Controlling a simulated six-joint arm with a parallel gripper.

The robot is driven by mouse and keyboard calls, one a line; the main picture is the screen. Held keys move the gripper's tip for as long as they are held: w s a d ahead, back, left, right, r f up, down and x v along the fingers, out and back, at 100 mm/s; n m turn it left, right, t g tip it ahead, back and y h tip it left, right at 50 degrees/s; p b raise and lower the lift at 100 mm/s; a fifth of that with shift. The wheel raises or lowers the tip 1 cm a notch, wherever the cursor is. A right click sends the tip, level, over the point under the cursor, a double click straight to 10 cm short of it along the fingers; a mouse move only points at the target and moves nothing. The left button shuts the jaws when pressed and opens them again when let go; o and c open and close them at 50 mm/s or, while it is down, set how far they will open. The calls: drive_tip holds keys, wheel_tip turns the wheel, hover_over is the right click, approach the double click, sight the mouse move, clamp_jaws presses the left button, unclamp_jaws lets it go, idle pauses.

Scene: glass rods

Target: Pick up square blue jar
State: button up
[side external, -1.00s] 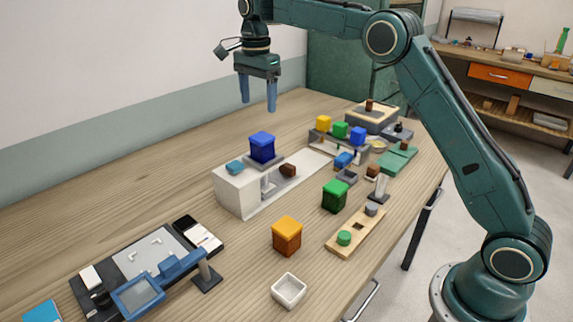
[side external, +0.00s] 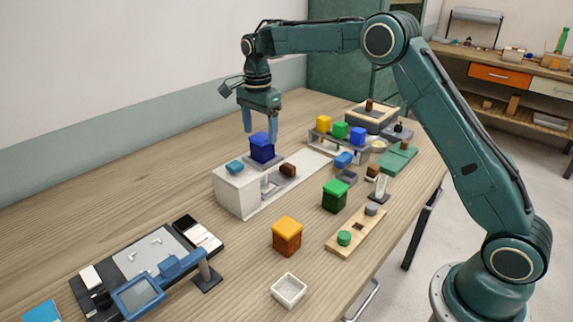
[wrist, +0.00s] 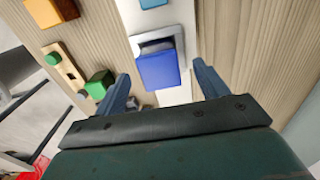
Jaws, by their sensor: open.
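The square blue jar (side external: 262,149) stands upright with its lid on, on a grey plate (side external: 274,160) at the white box-shaped unit. In the wrist view the jar (wrist: 158,69) shows between my two fingers, slightly nearer the left one. My gripper (side external: 261,137) is open and empty, pointing down. In the side external view its fingertips are around the height of the jar's lid. One finger shows left of the jar and the other behind or beside it. I cannot tell whether either finger touches the jar.
A light blue lid-like piece (side external: 234,167) and a brown block (side external: 288,171) sit close to the jar. An orange jar (side external: 287,235), a green jar (side external: 335,196) and a small white dish (side external: 288,291) stand toward the front. The wooden table behind the jar is clear.

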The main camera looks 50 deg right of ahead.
sight(262, 137)
drive_tip(key=shift+f, duration=0.2)
drive_tip(key=shift+d+f, duration=0.15)
drive_tip(key=shift+f, duration=1.15)
drive_tip(key=shift+d+f, duration=0.1)
drive_tip(key=shift+f, duration=1.15)
drive_tip(key=c, duration=1.2)
